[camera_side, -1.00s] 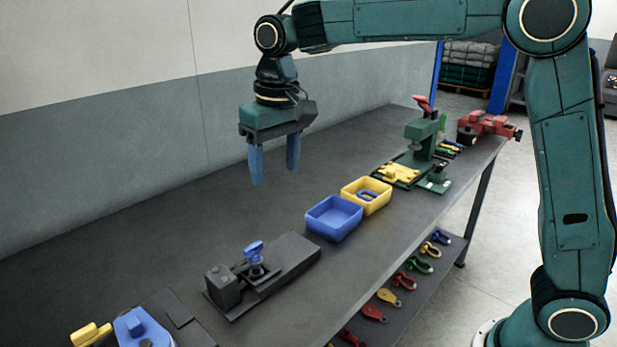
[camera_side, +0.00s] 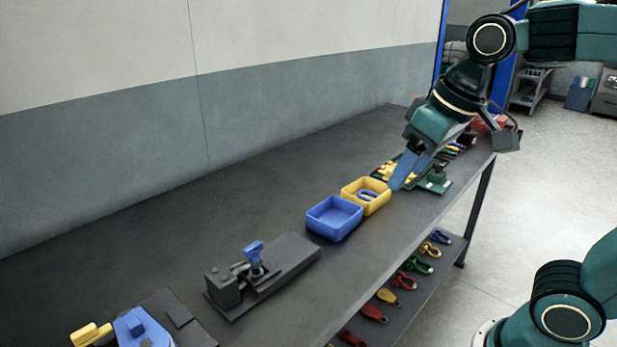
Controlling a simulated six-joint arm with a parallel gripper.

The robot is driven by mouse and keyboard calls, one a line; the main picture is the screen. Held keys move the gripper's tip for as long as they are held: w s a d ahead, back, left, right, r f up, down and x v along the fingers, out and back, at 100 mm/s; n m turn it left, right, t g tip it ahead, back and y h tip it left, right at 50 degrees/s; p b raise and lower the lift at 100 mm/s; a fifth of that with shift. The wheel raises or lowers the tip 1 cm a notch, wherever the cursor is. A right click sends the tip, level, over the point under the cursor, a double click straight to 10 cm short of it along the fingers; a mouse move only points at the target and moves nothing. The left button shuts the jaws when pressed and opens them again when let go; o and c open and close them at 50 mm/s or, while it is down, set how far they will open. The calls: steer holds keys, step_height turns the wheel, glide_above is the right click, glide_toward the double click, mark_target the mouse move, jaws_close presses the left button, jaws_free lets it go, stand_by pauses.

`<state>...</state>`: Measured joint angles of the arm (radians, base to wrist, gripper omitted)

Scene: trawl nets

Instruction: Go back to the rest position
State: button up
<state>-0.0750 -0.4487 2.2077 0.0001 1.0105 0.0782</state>
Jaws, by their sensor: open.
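My gripper (camera_side: 402,178) has blue fingers and is tilted down to the left. In the picture it overlaps the space just right of the yellow bin, in front of the green press fixture. I see no object between its fingers, and one finger largely hides the other. The yellow bin (camera_side: 378,206) holds a blue shackle (camera_side: 368,195). The blue bin (camera_side: 334,219) beside it is empty. My gripper and wrist hide most of the green fixture (camera_side: 434,184) and part of the red vise (camera_side: 480,124).
A dark fixture with a blue-handled clamp (camera_side: 256,262) stands on the bench (camera_side: 200,220). A blue and a yellow part (camera_side: 90,334) sit at the near left. Coloured shackles and pulleys (camera_side: 404,281) lie on the lower shelf. The bench's back left is clear.

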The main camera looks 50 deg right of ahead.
steer(key=s+d+f+t, duration=0.1)
steer(key=s+d+f, duration=0.1)
steer(key=s+f, duration=0.2)
steer(key=s, duration=0.3)
steer(key=shift+s, duration=0.15)
steer(key=shift+f, duration=0.1)
stand_by(0.8)
